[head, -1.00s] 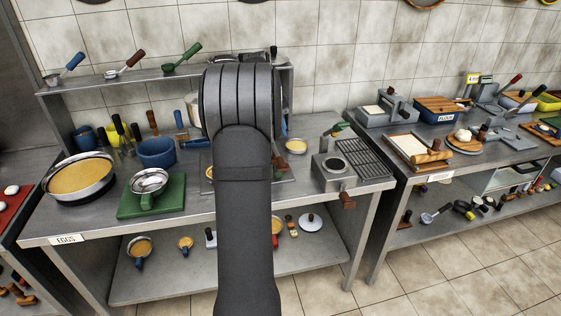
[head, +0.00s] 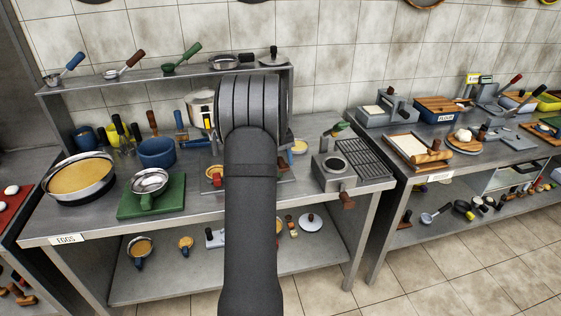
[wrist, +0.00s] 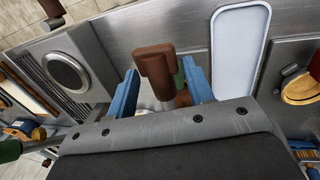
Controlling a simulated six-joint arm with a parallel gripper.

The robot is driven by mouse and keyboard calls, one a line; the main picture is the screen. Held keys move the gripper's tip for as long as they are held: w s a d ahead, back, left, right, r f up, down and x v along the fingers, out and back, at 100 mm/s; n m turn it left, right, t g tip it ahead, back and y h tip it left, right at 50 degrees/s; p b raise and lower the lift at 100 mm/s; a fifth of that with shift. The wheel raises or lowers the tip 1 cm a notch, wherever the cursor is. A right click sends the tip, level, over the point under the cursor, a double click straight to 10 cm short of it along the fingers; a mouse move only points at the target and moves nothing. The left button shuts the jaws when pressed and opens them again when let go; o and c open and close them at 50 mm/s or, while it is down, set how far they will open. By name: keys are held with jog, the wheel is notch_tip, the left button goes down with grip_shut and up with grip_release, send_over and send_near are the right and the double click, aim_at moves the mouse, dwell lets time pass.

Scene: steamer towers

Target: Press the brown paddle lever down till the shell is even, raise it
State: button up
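In the wrist view a brown paddle lever (wrist: 155,68) stands in front of my gripper (wrist: 167,84), between its two blue fingertips. The fingers are apart. A gap with a bit of green shows between the lever and the right finger; I cannot tell whether the left finger touches the lever. The lever's lower end and what it joins are hidden behind the gripper body. In the head view my arm hides the gripper and the lever. I cannot make out the shell in either view.
A grey unit with a round plate (head: 337,165) and ribbed top stands right of my arm; it also shows in the wrist view (wrist: 66,71). A white-rimmed panel (wrist: 240,50) lies right of the lever. A green board (head: 178,190) and blue pot (head: 156,152) stand left.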

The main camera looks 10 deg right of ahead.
grip_shut()
jog(key=shift+w+r+g, duration=0.45)
jog(key=shift+r+g, duration=0.2)
jog(key=shift+r, duration=0.8)
jog(key=shift+w+r+g, duration=0.4)
jog(key=shift+r+g, duration=0.2)
jog(key=shift+r, duration=0.8)
jog(key=shift+w+r+g, duration=0.45)
jog(key=shift+r+g, duration=0.2)
jog(key=shift+r, duration=0.8)
jog(key=shift+o, duration=0.2)
grip_release()
jog(key=s+d+r, duration=0.8)
jog(key=r, duration=0.3)
jog(key=shift+s, duration=0.3)
